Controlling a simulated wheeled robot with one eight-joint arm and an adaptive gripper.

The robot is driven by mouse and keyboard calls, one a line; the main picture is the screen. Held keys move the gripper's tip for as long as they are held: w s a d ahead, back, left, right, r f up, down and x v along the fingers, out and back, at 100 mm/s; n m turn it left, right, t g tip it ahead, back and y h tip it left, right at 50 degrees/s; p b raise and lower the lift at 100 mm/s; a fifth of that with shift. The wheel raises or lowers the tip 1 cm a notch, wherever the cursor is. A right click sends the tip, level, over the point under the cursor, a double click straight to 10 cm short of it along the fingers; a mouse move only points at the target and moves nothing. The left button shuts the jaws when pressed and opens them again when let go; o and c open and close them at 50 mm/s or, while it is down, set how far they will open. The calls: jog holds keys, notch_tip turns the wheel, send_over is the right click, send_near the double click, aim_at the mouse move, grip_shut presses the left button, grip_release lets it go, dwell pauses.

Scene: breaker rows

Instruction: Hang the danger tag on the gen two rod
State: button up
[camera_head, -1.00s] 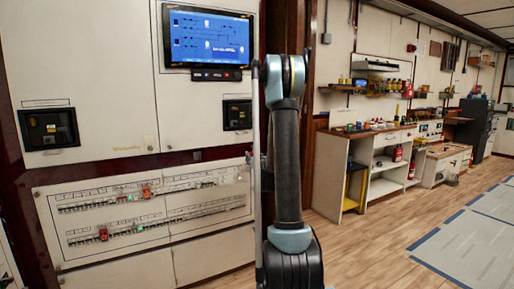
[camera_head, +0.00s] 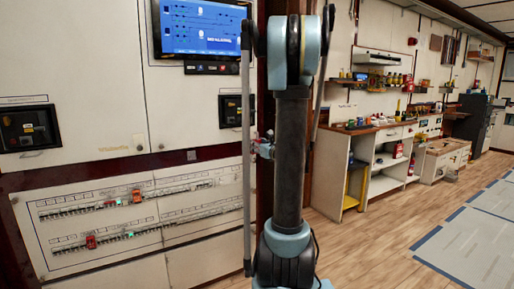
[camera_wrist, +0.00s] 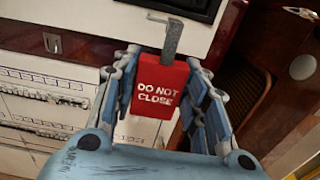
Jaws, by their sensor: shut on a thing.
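In the wrist view my gripper (camera_wrist: 158,72) is shut on the red danger tag (camera_wrist: 160,90), which reads "DO NOT CLOSE". The tag is held between the two fingers, with its grey metal hook (camera_wrist: 170,38) pointing up and bent over to the left. In the head view my gripper is mostly hidden behind my arm. The breaker panel (camera_head: 75,260) on the left has two breaker rows with red and green parts. I cannot tell which part is the gen two rod.
A blue screen (camera_head: 205,28) is mounted above the panel. Dark recessed units (camera_head: 30,128) sit in the cabinet front. A workbench (camera_head: 328,172) with bottles and tools stands along the right wall.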

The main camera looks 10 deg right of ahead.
jog(key=shift+x, duration=7.75)
jog(key=shift+f, duration=0.6)
jog(key=o, duration=1.1)
jog(key=shift+o, duration=0.2)
